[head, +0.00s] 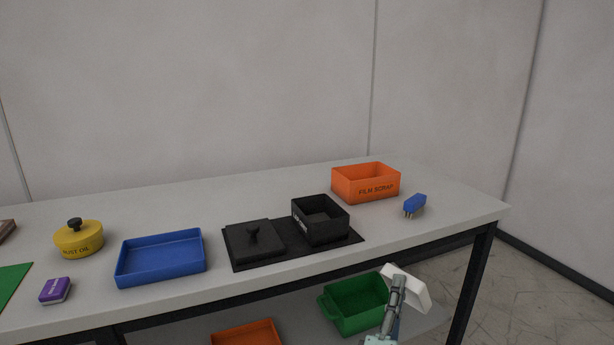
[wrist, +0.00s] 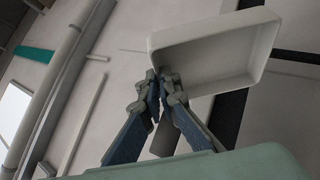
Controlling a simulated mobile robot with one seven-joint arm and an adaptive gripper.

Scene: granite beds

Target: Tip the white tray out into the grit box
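The white tray (head: 417,292) is in front of the table's right part, tilted, beside the green bin in the head view. It fills the top of the wrist view (wrist: 215,55), and no contents show in the part I see. My gripper (wrist: 162,82) is shut on the tray's wall; in the head view its end (head: 397,284) meets the tray's left side. No label reading grit is legible. An open black box (head: 321,232) on the black mat has a white label too small to read.
An orange FILM SCRAP box (head: 365,188) and a blue brush (head: 414,205) stand at the right. A black lid (head: 254,241), blue tray (head: 160,260), yellow pot (head: 79,240) and purple box (head: 55,291) lie leftward. A green bin (head: 340,318) and orange container (head: 247,335) are below.

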